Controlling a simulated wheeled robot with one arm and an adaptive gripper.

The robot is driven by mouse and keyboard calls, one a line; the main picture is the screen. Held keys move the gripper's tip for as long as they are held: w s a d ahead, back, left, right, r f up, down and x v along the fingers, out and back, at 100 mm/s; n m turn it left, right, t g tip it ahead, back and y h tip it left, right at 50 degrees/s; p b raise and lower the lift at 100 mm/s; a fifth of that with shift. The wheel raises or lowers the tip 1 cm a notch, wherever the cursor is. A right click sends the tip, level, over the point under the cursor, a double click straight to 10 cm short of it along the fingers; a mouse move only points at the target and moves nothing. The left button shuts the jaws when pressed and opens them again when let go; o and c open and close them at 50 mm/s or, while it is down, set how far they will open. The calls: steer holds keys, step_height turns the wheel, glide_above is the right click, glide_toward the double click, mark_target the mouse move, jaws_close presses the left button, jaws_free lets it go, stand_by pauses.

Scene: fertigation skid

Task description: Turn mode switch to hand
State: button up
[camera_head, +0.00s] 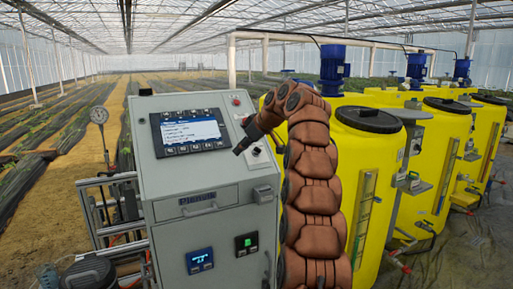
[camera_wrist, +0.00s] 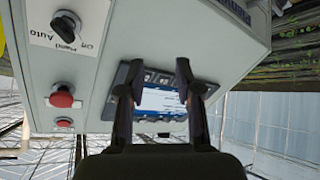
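The mode switch (camera_wrist: 65,25) is a black rotary knob on a white plate lettered Hand, Off and Auto, at the upper left of the wrist view. I cannot tell for certain which position it points to. In the head view the switch (camera_head: 256,151) is on the grey cabinet's sloped top panel, just right of my gripper (camera_head: 239,149). In the wrist view my gripper (camera_wrist: 160,78) has its two dark fingers apart with nothing between them. The fingers lie in front of the display, to the side of the switch, and do not touch the knob.
The grey control cabinet (camera_head: 215,228) carries a display (camera_head: 189,132) and a red button (camera_head: 236,101), also seen in the wrist view (camera_wrist: 62,100). A drawer handle (camera_head: 200,209) juts from its front. Yellow tanks (camera_head: 345,165) stand close to the right, behind my arm.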

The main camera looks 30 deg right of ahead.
steer(key=n+t+h, duration=0.1)
steer(key=n+t, duration=0.1)
glide_toward(257, 148)
steer(key=w+a+f, duration=0.1)
steer(key=w+a, duration=0.1)
steer(key=d+p, duration=0.1)
steer(key=shift+n+h, duration=0.3)
steer(key=shift+h, duration=0.1)
steer(key=shift+p+x, duration=1.55)
steer(key=shift+x, duration=2.55)
steer(key=shift+d, duration=0.15)
steer(key=shift+s, duration=0.1)
jaws_close()
